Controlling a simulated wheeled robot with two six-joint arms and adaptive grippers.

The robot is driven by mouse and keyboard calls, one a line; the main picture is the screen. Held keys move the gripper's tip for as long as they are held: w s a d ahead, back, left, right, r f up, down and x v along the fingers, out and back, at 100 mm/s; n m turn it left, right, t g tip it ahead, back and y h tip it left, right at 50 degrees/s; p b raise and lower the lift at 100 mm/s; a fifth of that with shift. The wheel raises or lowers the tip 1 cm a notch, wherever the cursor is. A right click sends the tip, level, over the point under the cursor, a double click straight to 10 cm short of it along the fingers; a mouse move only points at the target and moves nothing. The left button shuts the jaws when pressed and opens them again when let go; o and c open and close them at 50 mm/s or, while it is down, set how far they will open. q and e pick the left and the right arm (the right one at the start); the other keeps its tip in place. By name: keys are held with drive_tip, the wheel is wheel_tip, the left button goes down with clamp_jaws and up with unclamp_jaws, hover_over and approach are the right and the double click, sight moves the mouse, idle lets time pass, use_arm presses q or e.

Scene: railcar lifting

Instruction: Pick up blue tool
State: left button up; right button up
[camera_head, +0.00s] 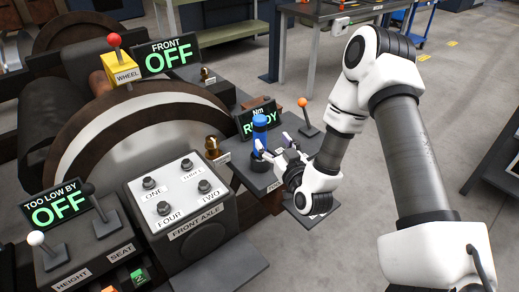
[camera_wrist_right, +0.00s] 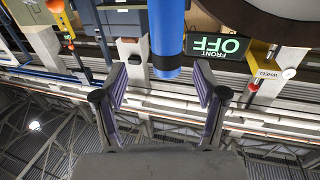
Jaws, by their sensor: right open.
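The blue tool (camera_head: 260,126) stands upright on a small dark stand (camera_head: 243,172) in front of the "Nm READY" display. My right gripper (camera_head: 274,147) is open at the lower part of the tool, reaching in from the right. In the right wrist view the blue tool (camera_wrist_right: 166,28) shows as a blue cylinder with a dark end, lined up between the two spread fingers of the gripper (camera_wrist_right: 158,82). Gaps show on both sides, so the fingers do not appear to grip it. My left gripper is not in view.
The "Nm READY" display (camera_head: 258,117) stands close behind the tool. A lever with an orange knob (camera_head: 304,103) is near my right wrist. The "FRONT AXLE" box (camera_head: 181,207) with several bolts is at the left. Open floor (camera_head: 450,110) lies to the right.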

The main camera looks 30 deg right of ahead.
sight(263, 130)
drive_tip(key=w, duration=0.5)
drive_tip(key=w+r+p, duration=0.1)
drive_tip(key=w, duration=0.1)
drive_tip(key=shift+w+d, duration=0.2)
drive_tip(key=shift+d, duration=0.1)
drive_tip(key=shift+r, duration=0.1)
clamp_jaws()
